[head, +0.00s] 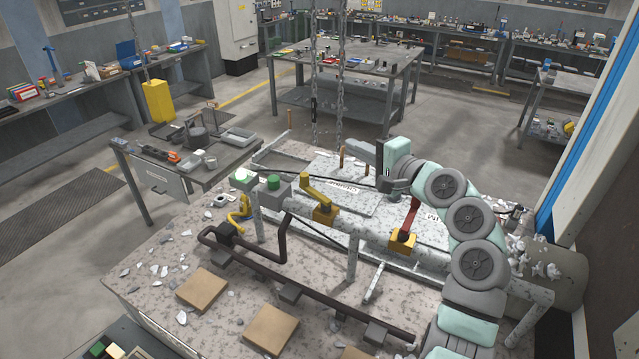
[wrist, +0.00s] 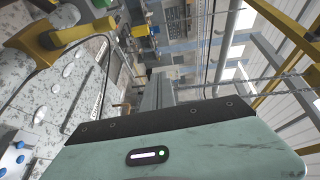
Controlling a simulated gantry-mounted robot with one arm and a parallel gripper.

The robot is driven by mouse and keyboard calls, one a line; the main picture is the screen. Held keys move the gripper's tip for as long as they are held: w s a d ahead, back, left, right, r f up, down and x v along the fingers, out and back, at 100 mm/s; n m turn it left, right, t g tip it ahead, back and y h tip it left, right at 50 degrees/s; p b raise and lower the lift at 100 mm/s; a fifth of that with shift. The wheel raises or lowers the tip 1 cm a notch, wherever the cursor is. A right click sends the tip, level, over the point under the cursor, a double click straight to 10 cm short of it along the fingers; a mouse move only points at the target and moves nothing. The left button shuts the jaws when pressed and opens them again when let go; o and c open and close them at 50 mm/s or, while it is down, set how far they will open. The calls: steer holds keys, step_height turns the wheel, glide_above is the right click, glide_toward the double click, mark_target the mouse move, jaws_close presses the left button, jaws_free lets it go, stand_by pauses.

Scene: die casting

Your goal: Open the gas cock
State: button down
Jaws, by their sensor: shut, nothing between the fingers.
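Two cocks with yellow bodies sit on the pale speckled pipe of the bench. One has a yellow lever (head: 318,193) on its yellow body (head: 325,215). The other has a red lever (head: 411,214) on its yellow body (head: 402,242). A yellow lever also shows at upper left in the wrist view (wrist: 80,32). My gripper (head: 358,149) is shut and empty, held above the bench behind the pipe, apart from both levers. Its narrow grey fingers also show in the wrist view (wrist: 155,84). My arm reaches in from the right and passes close to the red lever.
A dark bent pipe (head: 310,285) runs along the bench front, beside brown blocks (head: 272,329). Chains (head: 340,85) hang behind my gripper. Pale scraps litter the bench. A side table (head: 200,172) stands at left.

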mark_target(315, 191)
steer(key=s+f+m+t+h+b, duration=0.1)
steer(key=s+f, duration=0.1)
steer(key=s, duration=0.1)
steer(key=s+f+m+t+b, duration=0.1)
steer(key=s+f+b, duration=0.1)
steer(key=s+f, duration=0.1)
steer(key=s+f+m+t+h+b, duration=0.1)
steer(key=s+f, duration=0.1)
steer(key=s, duration=0.2)
steer(key=shift+f+h, duration=0.3)
steer(key=shift+s+f+b, duration=0.25)
steer(key=shift+b, duration=0.05)
steer(key=w+a+b, duration=0.2)
steer(key=w+a, duration=0.6)
steer(key=shift+w, duration=0.15)
